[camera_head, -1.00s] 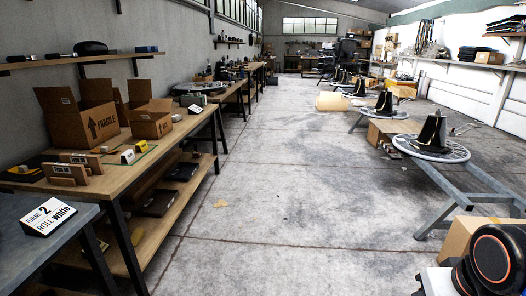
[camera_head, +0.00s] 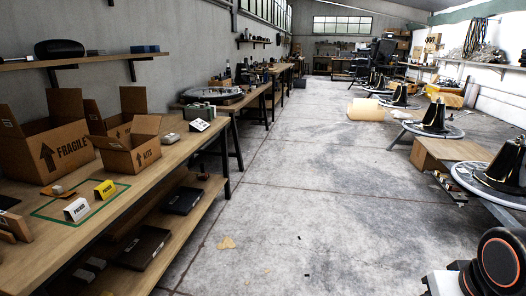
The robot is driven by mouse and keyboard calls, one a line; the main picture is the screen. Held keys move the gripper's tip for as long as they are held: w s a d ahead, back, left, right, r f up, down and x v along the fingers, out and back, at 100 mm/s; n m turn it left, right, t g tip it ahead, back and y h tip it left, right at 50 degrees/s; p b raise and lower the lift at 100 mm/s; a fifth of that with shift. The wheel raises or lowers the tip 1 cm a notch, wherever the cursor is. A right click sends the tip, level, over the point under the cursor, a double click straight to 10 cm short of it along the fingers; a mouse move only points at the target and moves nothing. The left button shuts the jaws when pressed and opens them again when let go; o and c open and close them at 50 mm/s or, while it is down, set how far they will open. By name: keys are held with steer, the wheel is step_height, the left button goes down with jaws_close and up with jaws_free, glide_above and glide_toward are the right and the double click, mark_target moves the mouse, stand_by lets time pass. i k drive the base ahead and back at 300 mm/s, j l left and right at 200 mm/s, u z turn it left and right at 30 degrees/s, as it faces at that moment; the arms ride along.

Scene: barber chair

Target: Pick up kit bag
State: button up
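I cannot make out a kit bag for certain. An open cardboard box (camera_head: 129,146) marked "KITS" stands on the long wooden bench at the left, and its inside is hidden by its walls and flaps. A small brown item (camera_head: 58,191) lies on the bench in front of the boxes, and a small grey item (camera_head: 170,138) lies right of the KITS box; both are too small to identify. My gripper is not in view. Only a black and orange rounded part of my arm shows at the lower right.
A larger "FRAGILE" box (camera_head: 45,152) stands beside the KITS box. White (camera_head: 77,209) and yellow (camera_head: 105,189) "PACKED" signs stand by a green outline on the bench (camera_head: 150,187). Floor (camera_head: 300,190) is clear mid-aisle. Bell-like black pieces (camera_head: 505,165) stand on discs at right.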

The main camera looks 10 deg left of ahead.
mark_target(170, 139)
steer(key=i+u, duration=0.45)
steer(key=i+l+u, duration=0.2)
steer(key=i+u, duration=0.3)
steer(key=i, duration=0.15)
steer(key=i+l+u, duration=0.45)
steer(key=i+j, duration=0.05)
steer(key=j, duration=0.05)
